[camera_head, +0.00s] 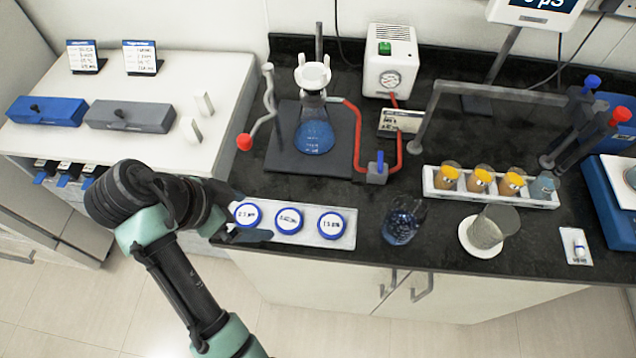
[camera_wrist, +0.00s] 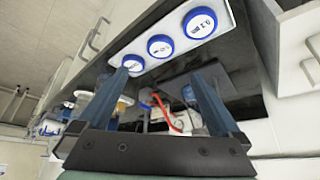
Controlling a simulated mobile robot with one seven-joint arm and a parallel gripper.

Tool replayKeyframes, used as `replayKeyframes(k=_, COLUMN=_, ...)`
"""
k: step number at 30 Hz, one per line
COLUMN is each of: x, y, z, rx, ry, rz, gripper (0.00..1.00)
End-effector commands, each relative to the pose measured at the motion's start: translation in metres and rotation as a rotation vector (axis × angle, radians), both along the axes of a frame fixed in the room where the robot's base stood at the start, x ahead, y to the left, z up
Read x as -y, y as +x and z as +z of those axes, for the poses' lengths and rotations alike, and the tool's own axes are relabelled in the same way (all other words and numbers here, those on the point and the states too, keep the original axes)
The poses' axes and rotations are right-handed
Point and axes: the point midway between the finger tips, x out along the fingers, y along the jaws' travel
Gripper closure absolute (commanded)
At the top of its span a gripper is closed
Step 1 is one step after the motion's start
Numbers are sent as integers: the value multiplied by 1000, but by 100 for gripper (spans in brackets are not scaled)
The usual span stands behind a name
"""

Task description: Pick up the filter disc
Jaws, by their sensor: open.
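Three round filter discs with blue rims and white labelled faces lie in a row on a white tray (camera_head: 310,223) at the bench's front left. They are the left disc (camera_head: 247,215), the middle disc (camera_head: 289,221) and the right disc (camera_head: 331,225). In the wrist view the nearest disc (camera_wrist: 200,22) reads about 0.1 µm, with the other two discs (camera_wrist: 160,45) (camera_wrist: 133,62) beyond it. My gripper (camera_head: 238,222) is open and empty by the left end of the tray. In the wrist view the fingers (camera_wrist: 160,80) stand apart with no disc between them.
A flask with blue liquid (camera_head: 314,133) stands on a dark base behind the tray. A red tube (camera_head: 358,140) runs to its right. A dark blue glass (camera_head: 404,220) and a beaker (camera_head: 489,227) stand right of the tray. A white rack (camera_head: 488,191) holds orange-capped jars.

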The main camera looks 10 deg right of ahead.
Motion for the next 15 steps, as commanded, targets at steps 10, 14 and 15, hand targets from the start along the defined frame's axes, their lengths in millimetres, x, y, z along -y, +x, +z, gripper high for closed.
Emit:
replayKeyframes(k=10, x=14, y=3, z=-32, rx=-10, ry=-7, rz=-16, gripper=0)
replayKeyframes(k=14, x=25, y=9, z=-52, rx=-14, ry=-7, rz=-16, gripper=0)
replayKeyframes(k=15, x=27, y=10, z=-54, rx=-15, ry=-7, rz=-14, gripper=0)
